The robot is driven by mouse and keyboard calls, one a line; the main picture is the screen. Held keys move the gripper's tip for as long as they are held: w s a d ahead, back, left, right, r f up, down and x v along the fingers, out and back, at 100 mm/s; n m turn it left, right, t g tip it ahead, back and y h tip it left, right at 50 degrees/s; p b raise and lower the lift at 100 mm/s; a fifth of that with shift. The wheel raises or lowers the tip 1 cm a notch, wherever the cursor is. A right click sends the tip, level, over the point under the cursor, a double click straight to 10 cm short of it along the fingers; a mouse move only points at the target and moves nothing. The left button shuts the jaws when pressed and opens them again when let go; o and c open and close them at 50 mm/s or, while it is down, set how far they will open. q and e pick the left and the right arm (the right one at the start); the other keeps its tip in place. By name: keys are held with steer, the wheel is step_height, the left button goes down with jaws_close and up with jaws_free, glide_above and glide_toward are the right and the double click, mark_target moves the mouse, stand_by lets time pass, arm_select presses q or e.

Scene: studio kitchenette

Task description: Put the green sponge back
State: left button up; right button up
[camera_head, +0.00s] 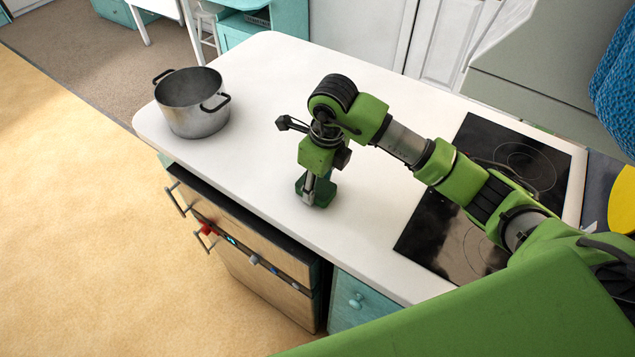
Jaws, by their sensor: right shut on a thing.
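My right gripper (311,192) points down over the white counter in the head view. It is shut on the green sponge (325,191), a small dark green block. The gripper's fingers and body hide part of the sponge. The sponge is at or just above the counter top near its front edge; I cannot tell whether it touches the surface. My left gripper is not in view.
A steel pot (194,112) with black handles stands at the counter's left end. A black cooktop (455,235) lies to the right, under my right arm. The white counter (265,85) is clear between pot and gripper. An oven (255,265) is below the front edge.

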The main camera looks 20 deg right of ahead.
mark_target(322, 188)
steer(key=o, duration=1)
steer(key=shift+f, duration=0.1)
steer(key=shift+r, duration=0.4)
steer(key=shift+s+d+r+b, duration=0.2)
steer(key=shift+r+b, duration=0.25)
steer(key=shift+r, duration=1.45)
steer(key=shift+s+d+r+b, duration=0.15)
steer(key=shift+r+b, duration=0.25)
steer(key=shift+r, duration=1.5)
steer(key=shift+s+d+r+b, duration=0.1)
steer(key=shift+s+r+b, duration=0.25)
steer(key=shift+r, duration=1.55)
steer(key=shift+w, duration=0.1)
